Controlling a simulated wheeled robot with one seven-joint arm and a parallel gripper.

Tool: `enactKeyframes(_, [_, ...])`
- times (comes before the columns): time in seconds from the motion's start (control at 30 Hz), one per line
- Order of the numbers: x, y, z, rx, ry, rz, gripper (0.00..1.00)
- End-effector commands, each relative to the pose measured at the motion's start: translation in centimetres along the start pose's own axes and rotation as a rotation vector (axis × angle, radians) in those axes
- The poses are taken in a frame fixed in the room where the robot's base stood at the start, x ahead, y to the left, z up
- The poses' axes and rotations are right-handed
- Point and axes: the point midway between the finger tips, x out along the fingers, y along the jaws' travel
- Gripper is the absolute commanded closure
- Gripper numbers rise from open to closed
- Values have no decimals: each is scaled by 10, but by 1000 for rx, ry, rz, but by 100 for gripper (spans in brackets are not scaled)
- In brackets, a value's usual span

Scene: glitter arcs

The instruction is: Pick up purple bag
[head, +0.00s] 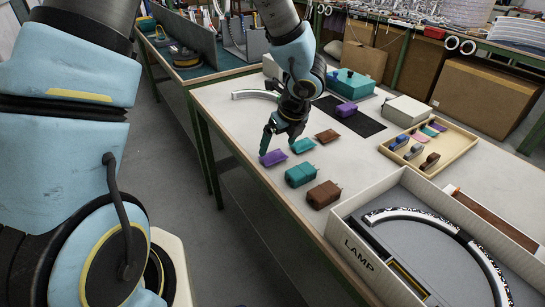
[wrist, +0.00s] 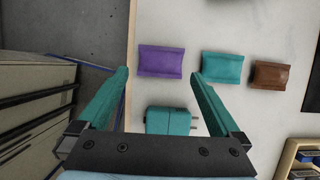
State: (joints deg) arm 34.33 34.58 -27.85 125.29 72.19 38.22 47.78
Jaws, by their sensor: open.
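The purple bag (head: 273,158) lies flat on the white table near its left edge in the head view. In the wrist view the purple bag (wrist: 161,61) lies just beyond and between my fingertips. My gripper (head: 280,143) is open and empty, pointing down close to the bag. In the wrist view the teal fingers of my gripper (wrist: 159,75) are spread wider than the bag, and none visibly touches it.
A teal bag (wrist: 222,67) and a brown bag (wrist: 270,75) lie in a row to the right. A teal block (head: 300,175) and a brown block (head: 323,194) stand nearby. The LAMP box (head: 365,252) and a wooden tray (head: 463,144) stand farther right.

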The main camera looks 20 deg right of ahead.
Motion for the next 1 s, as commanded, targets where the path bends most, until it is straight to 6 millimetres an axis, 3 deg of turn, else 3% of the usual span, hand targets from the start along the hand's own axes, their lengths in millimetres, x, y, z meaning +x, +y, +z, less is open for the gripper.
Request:
enactKeyframes(0.4, [46, -1, 0, -1, 2, 1, 0])
enactKeyframes(0.73, [53, -2, 0, -2, 0, -1, 0])
enactKeyframes(1.0, [53, -1, 0, -2, 0, -1, 30])
